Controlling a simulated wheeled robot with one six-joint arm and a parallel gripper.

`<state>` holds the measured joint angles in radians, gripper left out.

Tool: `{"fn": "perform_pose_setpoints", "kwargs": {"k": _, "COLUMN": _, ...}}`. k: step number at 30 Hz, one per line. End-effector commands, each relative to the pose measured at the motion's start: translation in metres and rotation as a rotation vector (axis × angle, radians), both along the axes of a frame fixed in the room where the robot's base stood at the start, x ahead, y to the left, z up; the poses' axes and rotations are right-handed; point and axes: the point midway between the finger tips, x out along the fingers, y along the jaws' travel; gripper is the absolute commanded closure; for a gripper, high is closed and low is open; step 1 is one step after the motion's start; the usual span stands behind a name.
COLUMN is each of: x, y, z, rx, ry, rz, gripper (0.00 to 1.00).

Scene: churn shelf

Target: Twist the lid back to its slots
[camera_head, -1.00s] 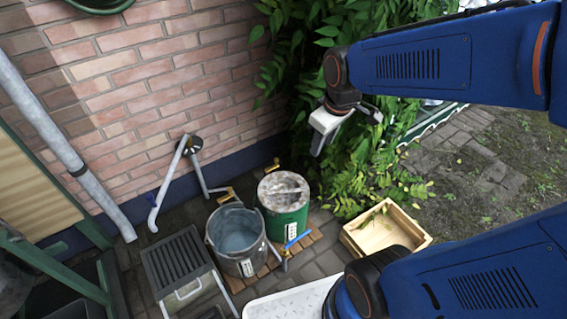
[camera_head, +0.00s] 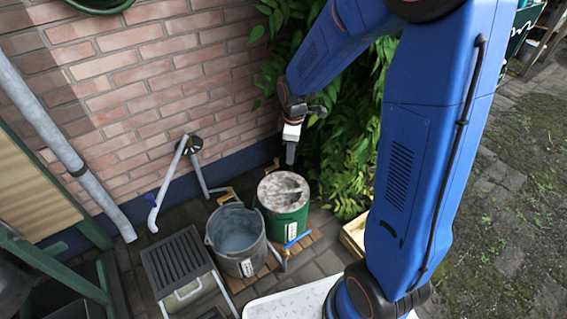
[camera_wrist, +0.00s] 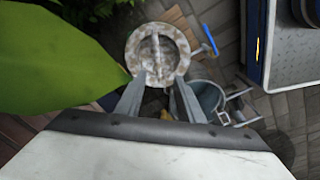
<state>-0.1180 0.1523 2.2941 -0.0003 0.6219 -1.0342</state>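The round, stained pale lid (camera_head: 284,190) with a raised bar handle across it sits on top of the green churn (camera_head: 287,222). In the wrist view the lid (camera_wrist: 158,53) shows from above, with its bar running nearly up and down the picture. My gripper (camera_head: 290,158) hangs above the lid, apart from it, pointing down. In the wrist view its two fingers (camera_wrist: 158,80) are spread with nothing between them. The slots cannot be made out.
A blue-handled tap (camera_head: 297,241) is in front. Leafy plants (camera_head: 343,165) crowd the right side; a leaf (camera_wrist: 55,62) fills the wrist view's upper left. A brick wall stands behind.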

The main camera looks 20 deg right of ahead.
Motion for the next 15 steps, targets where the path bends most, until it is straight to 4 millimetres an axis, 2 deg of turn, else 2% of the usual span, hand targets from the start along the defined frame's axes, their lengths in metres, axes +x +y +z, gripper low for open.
{"fn": "perform_pose_setpoints", "kwargs": {"k": 1, "x": 0.005, "y": 0.003, "z": -0.013, "rx": -0.003, "ry": 0.014, "rz": 0.031, "gripper": 0.66}}
{"fn": "perform_pose_setpoints", "kwargs": {"k": 6, "x": 0.020, "y": 0.010, "z": -0.048, "rx": -0.012, "ry": 0.044, "rz": 0.137, "gripper": 0.66}}
{"fn": "perform_pose_setpoints", "kwargs": {"k": 10, "x": 0.027, "y": 0.014, "z": -0.069, "rx": -0.015, "ry": 0.061, "rz": 0.198, "gripper": 0.66}}
{"fn": "perform_pose_setpoints", "kwargs": {"k": 15, "x": 0.032, "y": 0.017, "z": -0.083, "rx": -0.017, "ry": 0.071, "rz": 0.238, "gripper": 0.66}}
